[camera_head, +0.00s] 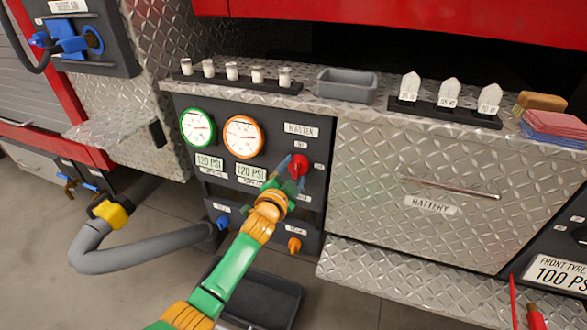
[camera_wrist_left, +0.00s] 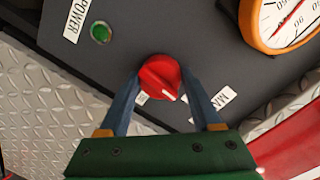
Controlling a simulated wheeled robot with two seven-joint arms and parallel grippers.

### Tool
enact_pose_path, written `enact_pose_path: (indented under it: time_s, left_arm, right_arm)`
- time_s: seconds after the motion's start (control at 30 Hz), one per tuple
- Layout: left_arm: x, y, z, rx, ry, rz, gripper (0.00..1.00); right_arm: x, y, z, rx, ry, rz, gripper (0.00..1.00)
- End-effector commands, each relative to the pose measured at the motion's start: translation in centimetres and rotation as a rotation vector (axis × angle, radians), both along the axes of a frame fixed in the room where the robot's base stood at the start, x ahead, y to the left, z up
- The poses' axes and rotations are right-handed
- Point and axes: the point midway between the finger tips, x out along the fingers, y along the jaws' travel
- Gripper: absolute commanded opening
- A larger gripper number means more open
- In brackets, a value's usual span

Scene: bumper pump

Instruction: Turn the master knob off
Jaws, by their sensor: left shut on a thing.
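The red master knob (camera_head: 299,166) is on the dark control panel (camera_head: 314,214), below the "MASTER" label (camera_head: 300,131). It also shows in the left wrist view (camera_wrist_left: 160,78), with a white mark on its face near its lower right edge. My left gripper (camera_head: 288,172) reaches the knob from below. In the left wrist view the two blue-grey fingers of my left gripper (camera_wrist_left: 160,88) stand one on each side of the knob, shut on it. Small labels around the knob are partly hidden by the fingers. My right gripper is not in view.
A green-ringed gauge (camera_head: 197,128) and an orange-ringed gauge (camera_head: 244,137) sit left of the knob. An orange knob (camera_head: 294,244) and a blue knob (camera_head: 223,222) are lower on the panel. A green light (camera_wrist_left: 101,33) is near the knob. A grey tray (camera_head: 347,85) stands on the ledge.

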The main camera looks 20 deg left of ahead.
Motion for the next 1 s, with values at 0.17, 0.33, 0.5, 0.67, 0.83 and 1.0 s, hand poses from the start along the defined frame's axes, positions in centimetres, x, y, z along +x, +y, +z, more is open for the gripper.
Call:
enact_pose_path:
  time_s: [0.17, 0.33, 0.5, 0.67, 0.83, 1.0]
  left_arm:
    - [-0.01, 0.0, 0.0, -0.06, 0.003, 0.0, 0.1]
    - [-0.01, 0.02, -0.07, -0.089, 0.005, 0.001, 0.1]
    - [-0.01, 0.01, -0.08, -0.099, 0.004, 0.0, 0.1]
    - [0.0, 0.0, -0.08, -0.099, 0.004, 0.0, 0.1]
    - [0.0, -0.01, -0.07, -0.099, 0.004, 0.0, 0.76]
    - [0.0, -0.01, -0.06, -0.098, 0.004, 0.0, 0.95]
  right_arm:
    - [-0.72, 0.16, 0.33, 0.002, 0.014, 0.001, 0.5]
    - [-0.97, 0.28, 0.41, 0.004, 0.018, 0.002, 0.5]
    - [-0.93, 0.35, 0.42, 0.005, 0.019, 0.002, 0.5]
    - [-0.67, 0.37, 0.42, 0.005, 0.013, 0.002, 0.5]
    - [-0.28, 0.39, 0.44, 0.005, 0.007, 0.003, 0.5]
    - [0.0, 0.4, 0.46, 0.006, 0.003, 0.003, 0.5]
